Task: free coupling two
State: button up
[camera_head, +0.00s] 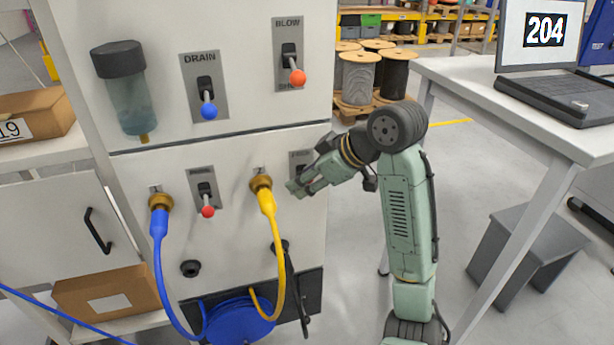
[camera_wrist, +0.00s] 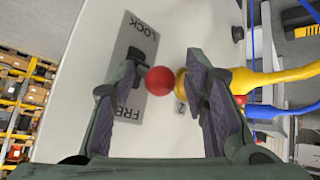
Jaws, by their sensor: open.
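Coupling two is the brass coupling (camera_head: 261,184) with the yellow hose (camera_head: 272,230), still on the panel's right port. In the wrist view the coupling (camera_wrist: 181,84) shows beside a "2" label, partly behind a finger. The LOCK/FREE plate (camera_wrist: 136,50) carries a lever with a red ball knob (camera_wrist: 157,80). My gripper (camera_head: 301,188) is at the panel's right side, just right of the coupling. In the wrist view my gripper (camera_wrist: 165,76) is open, its fingers on either side of the red knob. Contact with the knob cannot be told. My gripper hides most of this lever in the head view.
The blue hose (camera_head: 159,225) hangs from the left coupling, beside another red-knobbed lever (camera_head: 207,211). DRAIN (camera_head: 208,110) and BLOW (camera_head: 297,77) levers sit above. A desk with a laptop (camera_head: 560,95) stands right. A grey stool (camera_head: 525,250) is below it.

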jog(key=shift+d+r, duration=0.1)
jog(key=v, duration=1.1)
jog(key=shift+d+r, duration=0.2)
jog(key=shift+r, duration=0.1)
jog(key=shift+s, duration=0.15)
